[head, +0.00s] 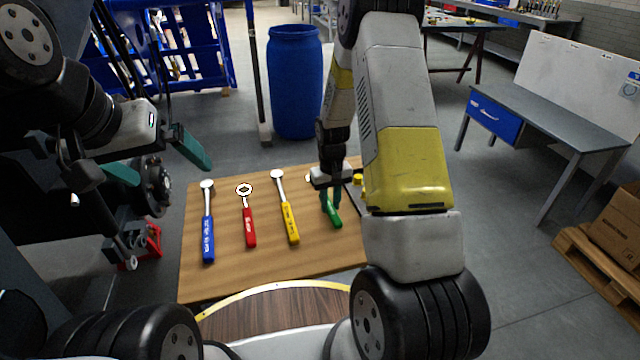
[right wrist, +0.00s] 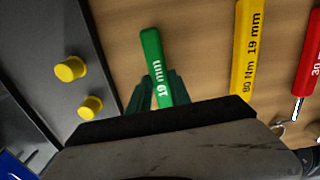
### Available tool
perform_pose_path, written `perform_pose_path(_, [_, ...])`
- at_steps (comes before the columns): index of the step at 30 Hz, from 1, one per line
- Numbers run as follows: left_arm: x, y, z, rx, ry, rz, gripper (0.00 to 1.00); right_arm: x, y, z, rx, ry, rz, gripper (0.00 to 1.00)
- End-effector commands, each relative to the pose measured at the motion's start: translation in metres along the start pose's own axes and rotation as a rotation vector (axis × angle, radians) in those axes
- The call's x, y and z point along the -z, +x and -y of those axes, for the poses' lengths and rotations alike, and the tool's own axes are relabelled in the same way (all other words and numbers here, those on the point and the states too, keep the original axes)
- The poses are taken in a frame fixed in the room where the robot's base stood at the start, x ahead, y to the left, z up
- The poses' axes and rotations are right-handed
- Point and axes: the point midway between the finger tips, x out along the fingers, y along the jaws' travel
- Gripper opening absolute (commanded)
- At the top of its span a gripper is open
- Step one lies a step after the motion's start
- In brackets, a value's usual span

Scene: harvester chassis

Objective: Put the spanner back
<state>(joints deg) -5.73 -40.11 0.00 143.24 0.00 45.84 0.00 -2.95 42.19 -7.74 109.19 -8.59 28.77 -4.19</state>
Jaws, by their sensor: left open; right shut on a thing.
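A green-handled spanner (head: 333,213) is at the right end of a row of tools on the wooden table. My right gripper (head: 330,196) is shut on its green handle. The handle also shows in the right wrist view (right wrist: 151,55) between the teal fingers, with white "mm" lettering. Its head is mostly hidden behind my right gripper. I cannot tell whether the spanner touches the table. My left gripper (head: 156,160) is open and empty, left of the table and above the floor.
Blue (head: 208,225), red (head: 249,222) and yellow (head: 288,217) handled tools lie left of the green one on the wooden table (head: 225,276). A dark panel with two yellow knobs (right wrist: 70,69) is beside the green handle. A blue barrel (head: 294,85) stands behind.

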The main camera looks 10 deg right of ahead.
Motion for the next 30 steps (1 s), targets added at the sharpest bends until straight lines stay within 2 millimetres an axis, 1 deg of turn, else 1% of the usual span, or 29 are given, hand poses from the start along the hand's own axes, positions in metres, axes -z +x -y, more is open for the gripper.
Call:
perform_pose_path(4, [0.000,0.000,0.000,0.000,0.000,0.000,1.00,0.000,0.000,0.000,0.000,0.000,-0.001,0.00])
perform_pose_path(5, [0.000,0.000,0.000,0.000,0.000,0.000,1.00,0.000,0.000,0.000,0.000,0.000,-0.001,0.28])
perform_pose_path(6, [0.000,0.000,0.000,0.000,0.000,0.000,1.00,0.000,0.000,0.000,0.000,0.000,-0.001,0.36])
perform_pose_path(8, [0.000,0.000,0.000,0.000,0.000,0.000,1.00,0.000,0.000,0.000,0.000,0.000,0.000,0.48])
perform_pose_path(9, [0.000,0.000,0.000,0.000,0.000,0.000,1.00,0.000,0.000,0.000,0.000,0.000,0.000,0.50])
perform_pose_path(17, [0.000,0.000,0.000,0.000,0.000,0.000,1.00,0.000,0.000,0.000,0.000,0.000,0.001,0.50])
perform_pose_path(20, [0.000,0.000,0.000,0.000,0.000,0.000,1.00,0.000,-0.006,0.000,0.000,0.000,0.000,0.50])
perform_pose_path(23, [0.000,0.000,0.000,0.000,0.000,0.000,1.00,0.001,-0.021,0.000,0.000,0.000,-0.003,0.50])
perform_pose_path(30, [0.000,0.000,0.000,0.000,0.000,0.000,1.00,0.001,-0.061,0.000,0.000,0.000,-0.003,0.50])
